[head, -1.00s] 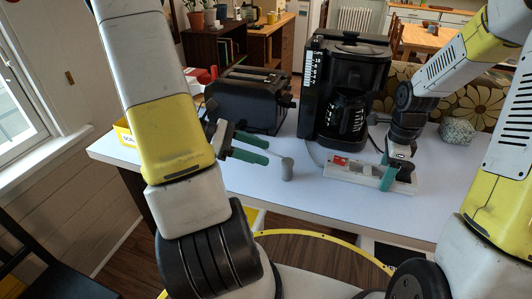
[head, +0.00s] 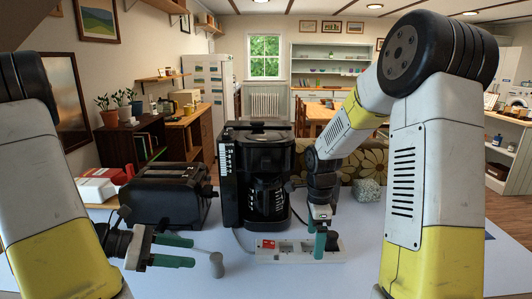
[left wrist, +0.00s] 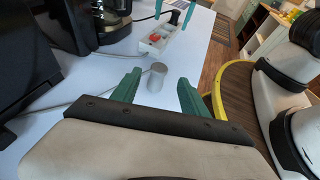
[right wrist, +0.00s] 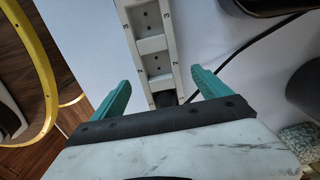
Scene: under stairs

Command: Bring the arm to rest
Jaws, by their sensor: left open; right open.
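My left gripper (head: 194,252) is open over the white tabletop. A small grey cylinder (head: 216,266) stands just beyond its green fingertips; in the left wrist view the cylinder (left wrist: 157,76) appears between the spread fingers, with a pale cord near it. My right gripper (head: 321,243) is open above the right end of a white power strip (head: 285,252) with a red switch. In the right wrist view the strip (right wrist: 150,45) runs between the open fingers, and a dark plug (right wrist: 165,98) with a black cable sits at its near end. I cannot tell whether the fingers touch it.
A black toaster (head: 165,195) stands at left and a black coffee maker (head: 258,170) behind the strip. A patterned stone-like block (head: 367,190) is at right. The white table (head: 200,282) is clear in front. A yellow-edged round surface (left wrist: 218,105) is near the table's edge.

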